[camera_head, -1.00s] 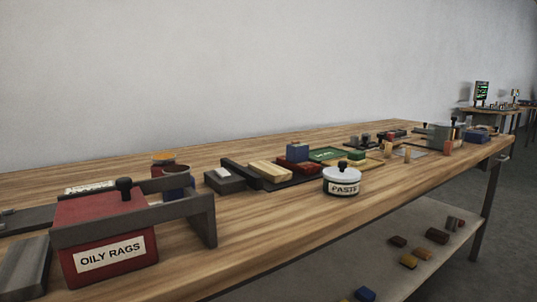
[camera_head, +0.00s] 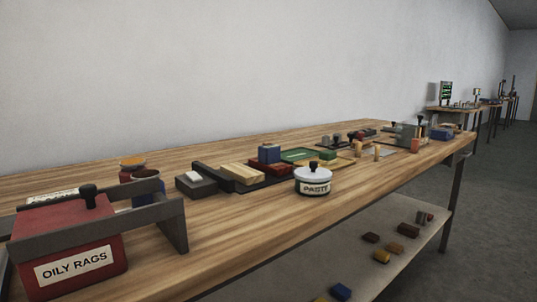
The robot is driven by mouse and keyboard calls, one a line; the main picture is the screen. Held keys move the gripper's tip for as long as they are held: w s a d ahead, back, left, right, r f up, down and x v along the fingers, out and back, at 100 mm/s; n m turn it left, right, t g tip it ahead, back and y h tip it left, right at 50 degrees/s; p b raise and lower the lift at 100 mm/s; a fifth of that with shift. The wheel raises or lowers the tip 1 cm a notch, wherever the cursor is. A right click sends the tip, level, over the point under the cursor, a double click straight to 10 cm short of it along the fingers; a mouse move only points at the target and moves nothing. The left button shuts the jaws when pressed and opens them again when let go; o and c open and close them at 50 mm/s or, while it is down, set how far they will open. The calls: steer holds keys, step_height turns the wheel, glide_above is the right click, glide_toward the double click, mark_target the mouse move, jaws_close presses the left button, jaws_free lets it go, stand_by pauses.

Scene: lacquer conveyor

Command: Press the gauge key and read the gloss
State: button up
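My gripper is not in view. No gauge that I can tell for certain shows on the near bench. A small upright dark display with green marks (camera_head: 445,93) stands on a far table at the right. Its text is too small to read, and I cannot tell whether it belongs to the gauge. A grey block-like device (camera_head: 408,134) with a dark knob stands at the far right end of the near bench. No key can be made out.
The long wooden bench (camera_head: 230,235) runs from front left to back right. On it stand a red OILY RAGS box (camera_head: 70,245), a white PASTE pot (camera_head: 313,182) and a green tray (camera_head: 298,155). A lower shelf (camera_head: 350,255) holds several small blocks. Grey floor (camera_head: 490,230) is free at right.

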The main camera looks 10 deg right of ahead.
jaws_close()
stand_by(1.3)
